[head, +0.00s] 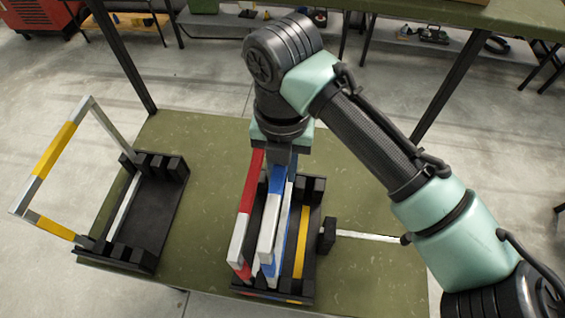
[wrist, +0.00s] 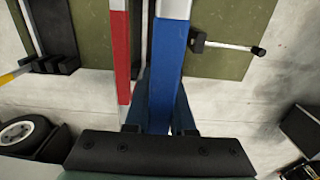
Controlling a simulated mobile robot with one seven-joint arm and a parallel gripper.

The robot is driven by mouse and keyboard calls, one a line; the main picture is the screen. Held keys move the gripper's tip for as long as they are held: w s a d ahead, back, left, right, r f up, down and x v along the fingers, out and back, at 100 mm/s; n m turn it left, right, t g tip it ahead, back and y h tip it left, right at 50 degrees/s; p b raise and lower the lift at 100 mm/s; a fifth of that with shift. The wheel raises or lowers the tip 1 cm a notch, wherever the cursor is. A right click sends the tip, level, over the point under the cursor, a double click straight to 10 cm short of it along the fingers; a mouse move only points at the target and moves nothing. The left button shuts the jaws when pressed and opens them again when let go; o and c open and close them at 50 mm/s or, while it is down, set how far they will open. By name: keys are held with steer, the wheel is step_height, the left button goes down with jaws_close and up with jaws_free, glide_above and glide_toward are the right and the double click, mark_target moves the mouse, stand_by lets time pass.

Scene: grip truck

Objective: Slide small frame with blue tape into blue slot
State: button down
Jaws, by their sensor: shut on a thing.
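My gripper (head: 280,155) points down over the middle black rack (head: 318,192) and is shut on the top bar of the small white frame with blue tape (head: 277,180). The wrist view shows the blue-taped bar (wrist: 169,60) between my fingers (wrist: 160,112). The frame stands roughly upright, in or just above the rack, between the red-taped frame (head: 247,205) and a yellow strip (head: 301,242). The blue slot's marking is not clearly visible; the frame covers that part of the rack. I cannot tell whether its lower bar is seated.
The red-taped frame stands close on the left, also in the wrist view (wrist: 121,55). A larger yellow-taped frame (head: 58,150) leans at the left black rack (head: 150,215). A black clamp with a metal rod (head: 327,235) sits to the right. The green table (head: 370,270) is clear farther right.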

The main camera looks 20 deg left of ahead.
step_height(320, 180, down, 9)
steer(key=b, duration=0.6)
steer(key=shift+b, duration=0.3)
steer(key=shift+f, duration=0.15)
stand_by(0.6)
steer(key=c, duration=0.7)
jaws_free()
step_height(320, 180, up, 13)
steer(key=shift+r+b, duration=0.1)
steer(key=shift+b, duration=0.9)
